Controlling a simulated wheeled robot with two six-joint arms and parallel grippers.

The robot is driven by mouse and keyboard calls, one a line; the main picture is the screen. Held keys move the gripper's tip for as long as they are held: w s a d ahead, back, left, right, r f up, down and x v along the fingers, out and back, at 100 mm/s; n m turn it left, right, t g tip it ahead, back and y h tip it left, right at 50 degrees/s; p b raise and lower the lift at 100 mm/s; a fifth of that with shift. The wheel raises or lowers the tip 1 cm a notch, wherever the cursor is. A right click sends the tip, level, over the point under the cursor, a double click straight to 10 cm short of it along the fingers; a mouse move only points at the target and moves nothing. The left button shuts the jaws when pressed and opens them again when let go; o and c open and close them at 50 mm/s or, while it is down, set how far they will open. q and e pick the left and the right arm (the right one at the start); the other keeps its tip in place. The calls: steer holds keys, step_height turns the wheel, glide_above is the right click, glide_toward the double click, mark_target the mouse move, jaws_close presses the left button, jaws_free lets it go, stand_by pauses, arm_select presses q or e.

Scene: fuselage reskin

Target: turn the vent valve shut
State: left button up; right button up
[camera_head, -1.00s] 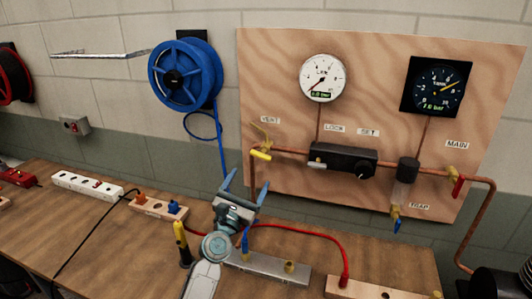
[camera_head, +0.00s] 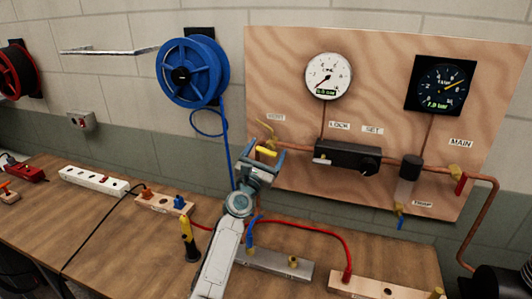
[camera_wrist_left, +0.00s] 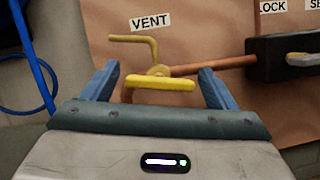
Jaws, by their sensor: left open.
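The vent valve's yellow handle (camera_head: 267,152) shows on the plywood board in the head view, below a bent brass outlet (camera_head: 264,130). In the left wrist view the yellow handle (camera_wrist_left: 160,83) lies crosswise, level, between my fingertips, with the brass outlet (camera_wrist_left: 140,42) and the VENT label (camera_wrist_left: 149,22) above. My left gripper (camera_head: 264,152) is open, with one blue finger on each side of the handle; it also shows in the left wrist view (camera_wrist_left: 158,82). I see a gap between each finger and the handle's ends. My right gripper is not in view.
Right of the valve, a copper pipe leads to a black regulator (camera_head: 347,158) and a red-handled MAIN valve (camera_head: 460,184). Gauges hang above. A blue hose (camera_head: 230,152) hangs from the blue reel (camera_head: 188,73), left of my gripper. The bench below holds a metal manifold (camera_head: 272,264) and a red hose (camera_head: 318,228).

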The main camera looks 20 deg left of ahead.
arm_select(q)
steer(key=c, duration=1)
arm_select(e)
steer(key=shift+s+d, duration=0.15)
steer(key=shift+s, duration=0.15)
